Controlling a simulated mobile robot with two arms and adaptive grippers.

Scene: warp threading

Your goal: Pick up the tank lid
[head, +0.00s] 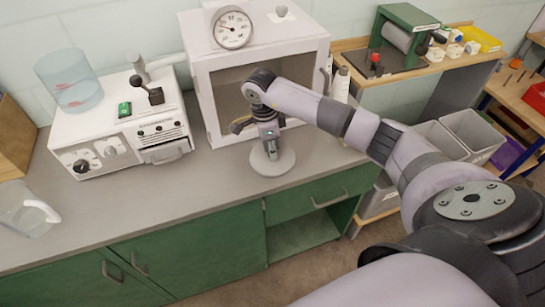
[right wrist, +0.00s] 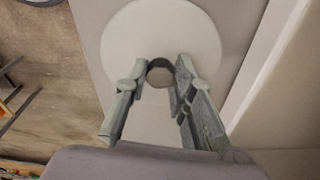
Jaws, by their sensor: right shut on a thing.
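The tank lid (head: 287,165) is a pale round disc at the counter's front edge, before the white cabinet. My right gripper (head: 271,152) comes down on it from above and is shut on its small central knob. In the right wrist view the disc of the lid (right wrist: 190,30) lies beyond the fingertips (right wrist: 159,75), with the dark round knob between them. I cannot tell whether the lid touches the counter. A clear cylindrical tank (head: 68,82) stands on the white machine at the left. My left gripper is not in view.
The white machine (head: 120,130) with knobs and a lever stands left on the grey counter (head: 150,205). A white cabinet (head: 205,95) with a window and gauge stands close behind the lid. A clear jug (head: 25,212) is at far left. The counter between jug and lid is clear.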

